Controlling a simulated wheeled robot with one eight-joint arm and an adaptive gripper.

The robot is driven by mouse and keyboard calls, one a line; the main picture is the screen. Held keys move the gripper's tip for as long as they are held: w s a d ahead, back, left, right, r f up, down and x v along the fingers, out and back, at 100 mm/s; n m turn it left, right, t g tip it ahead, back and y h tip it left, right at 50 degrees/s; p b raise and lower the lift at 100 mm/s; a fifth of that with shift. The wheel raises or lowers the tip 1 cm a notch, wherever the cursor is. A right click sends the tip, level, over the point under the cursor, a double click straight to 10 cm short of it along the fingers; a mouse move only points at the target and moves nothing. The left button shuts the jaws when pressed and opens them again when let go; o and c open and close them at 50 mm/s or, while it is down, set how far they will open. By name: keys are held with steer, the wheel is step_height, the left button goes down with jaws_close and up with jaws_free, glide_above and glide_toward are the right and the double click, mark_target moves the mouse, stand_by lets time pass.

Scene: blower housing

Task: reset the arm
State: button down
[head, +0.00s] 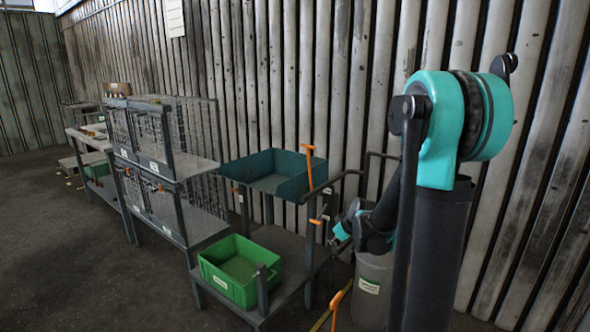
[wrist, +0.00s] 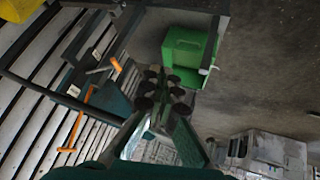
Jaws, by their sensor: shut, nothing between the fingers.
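My arm (head: 450,150) is at the right of the head view, with a teal and black shoulder on a dark column. Its links fold down and to the left, and my gripper cannot be made out there. In the wrist view my gripper (wrist: 162,92) reaches up from the bottom, with dark round pads on its fingers. The fingers are together, with nothing held between them. The green bin (wrist: 187,50) shows just beyond the fingertips, apart from them as far as I can tell.
The green bin (head: 238,270) sits on the lower shelf of a cart (head: 290,258) with a teal tray (head: 272,175) on top. Orange handles (head: 307,160) stick up beside it. A grey cylinder (head: 372,285) stands near my arm. Mesh racks (head: 190,140) line the corrugated wall. Floor at left is open.

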steer(key=s+d+f+m+g+h, duration=0.1)
steer(key=s+m, duration=0.3)
steer(key=s, duration=1)
steer(key=s+d+f+m+g+h, duration=0.1)
steer(key=s+d+m, duration=0.3)
steer(key=s, duration=0.9)
steer(key=shift+s+f+g+h, duration=0.3)
steer(key=shift+s+f+g, duration=0.1)
steer(key=shift+f+g, duration=0.3)
